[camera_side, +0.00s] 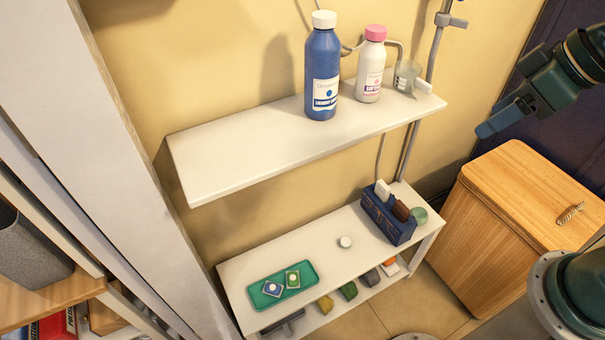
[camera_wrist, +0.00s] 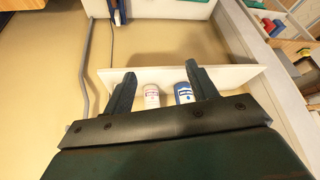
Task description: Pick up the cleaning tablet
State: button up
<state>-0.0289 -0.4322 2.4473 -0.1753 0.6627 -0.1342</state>
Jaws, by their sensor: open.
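A small round white piece (camera_side: 344,242), which looks like a tablet, lies alone on the lower white shelf (camera_side: 300,238). My gripper (camera_side: 484,130) is up at the right, well away from the lower shelf. In the wrist view my gripper (camera_wrist: 161,88) has its two fingers apart with nothing held; two bottles show beyond them.
The upper shelf (camera_side: 230,155) overhangs the back and carries a blue bottle (camera_side: 321,75), a white pink-capped bottle (camera_side: 370,68) and a clear cup (camera_side: 406,76). A blue caddy (camera_side: 388,218) stands at the lower shelf's right. A wooden bin (camera_side: 520,190) stands right.

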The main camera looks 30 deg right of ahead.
jog(key=w+a+f+n+g+y, duration=0.1)
jog(key=w+a+f+n+y, duration=0.25)
jog(key=w+a+f, duration=0.45)
jog(key=w+a+f+n+g+y, duration=0.15)
jog(key=w+a+f+y, duration=0.25)
jog(key=a+f, duration=0.7)
jog(key=m+t+h, duration=0.1)
jog(key=m+h, duration=0.1)
jog(key=h, duration=0.5)
send_near(346, 242)
jog(key=shift+x, duration=1.7)
jog(key=shift+f, duration=0.1)
jog(key=shift+x, duration=2.5)
jog(key=shift+d, duration=0.1)
jog(key=shift+c, duration=0.4)
jog(key=c, duration=1)
